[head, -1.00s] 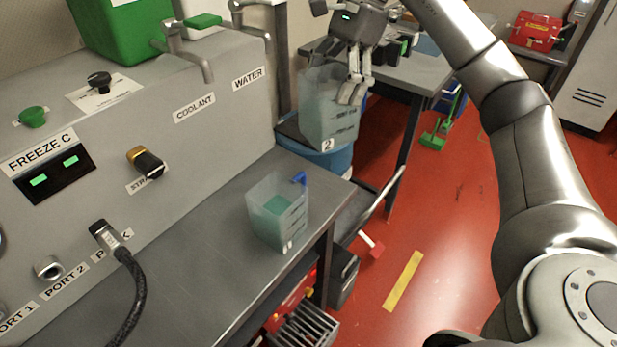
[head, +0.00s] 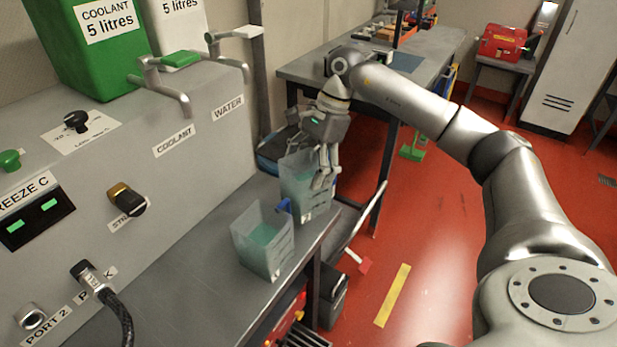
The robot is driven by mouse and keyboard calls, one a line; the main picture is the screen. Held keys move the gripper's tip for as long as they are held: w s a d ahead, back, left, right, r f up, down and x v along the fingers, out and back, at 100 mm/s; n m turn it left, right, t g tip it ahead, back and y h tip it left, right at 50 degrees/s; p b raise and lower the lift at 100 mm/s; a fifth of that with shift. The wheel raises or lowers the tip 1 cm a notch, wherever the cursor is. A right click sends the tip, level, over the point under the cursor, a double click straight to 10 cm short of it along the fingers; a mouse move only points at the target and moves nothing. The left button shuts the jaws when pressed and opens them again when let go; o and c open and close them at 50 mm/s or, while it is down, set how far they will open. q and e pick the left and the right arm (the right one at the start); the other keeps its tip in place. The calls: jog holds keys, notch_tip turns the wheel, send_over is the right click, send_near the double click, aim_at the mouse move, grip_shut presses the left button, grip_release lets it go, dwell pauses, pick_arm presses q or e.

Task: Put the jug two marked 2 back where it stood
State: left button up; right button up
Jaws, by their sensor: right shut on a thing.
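The jug marked 2 (head: 300,190) is a clear greenish container with liquid in it. My right gripper (head: 324,180) is shut on its right side, near the rim. The jug looks upright, at the far right end of the grey bench (head: 200,300); I cannot tell if its base touches the top. My left gripper is not in view.
The grey machine (head: 150,180) with COLLANT-side taps, labelled COOLANT and WATER, rises left of the jugs. A black hose (head: 118,315) lies at the lower left. A workbench (head: 300,68) stands behind. Red floor is open at right, with a yellow strip (head: 393,295).

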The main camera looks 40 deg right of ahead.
notch_tip(320, 180, down, 3)
jog(key=shift+f+p, duration=0.1)
jog(key=shift+p, duration=0.25)
jog(key=shift+f, duration=0.2)
jog(key=o, duration=2)
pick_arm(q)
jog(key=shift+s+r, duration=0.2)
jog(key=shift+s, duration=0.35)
